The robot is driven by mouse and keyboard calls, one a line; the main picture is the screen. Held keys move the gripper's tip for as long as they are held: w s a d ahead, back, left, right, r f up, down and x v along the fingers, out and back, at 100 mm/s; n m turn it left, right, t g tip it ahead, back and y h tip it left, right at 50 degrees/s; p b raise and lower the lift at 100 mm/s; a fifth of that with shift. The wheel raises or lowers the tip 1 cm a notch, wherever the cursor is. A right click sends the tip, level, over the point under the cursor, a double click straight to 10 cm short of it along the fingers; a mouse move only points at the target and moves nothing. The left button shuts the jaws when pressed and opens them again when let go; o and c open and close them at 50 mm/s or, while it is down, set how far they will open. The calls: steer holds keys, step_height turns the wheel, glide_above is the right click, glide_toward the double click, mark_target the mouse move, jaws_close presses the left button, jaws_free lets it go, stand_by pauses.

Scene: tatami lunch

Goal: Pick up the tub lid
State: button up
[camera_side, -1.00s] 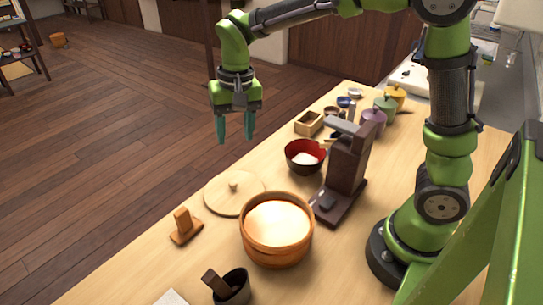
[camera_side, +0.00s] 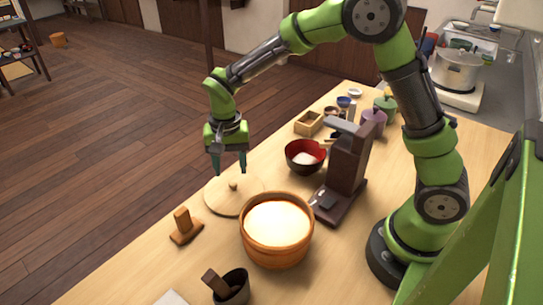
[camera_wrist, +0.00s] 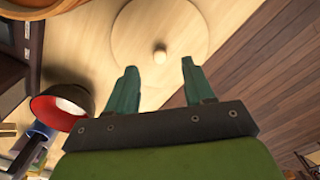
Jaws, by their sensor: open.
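The tub lid (camera_side: 222,196) is a flat round pale wood disc with a small knob (camera_side: 233,185) at its centre. It lies on the table's left edge side, next to the wooden tub (camera_side: 277,243) filled with something pale. My gripper (camera_side: 229,172) is open and empty above the lid's far part, fingers pointing down. In the wrist view the lid (camera_wrist: 190,25) is ahead of my gripper (camera_wrist: 158,75), with its knob (camera_wrist: 160,54) beyond and between the two fingertips. The fingers do not appear to touch the knob.
A small wooden stand (camera_side: 185,230) is left of the lid, and a dark cup (camera_side: 233,288) stands in front. A red-lined bowl (camera_side: 305,158) and a dark brown upright device (camera_side: 345,165) stand to the right. The floor lies beyond the table's left edge.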

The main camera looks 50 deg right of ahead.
mark_target(233, 183)
steer(key=f, duration=0.5)
steer(key=shift+w+d+f, duration=0.15)
steer(key=shift+d, duration=0.1)
jaws_close()
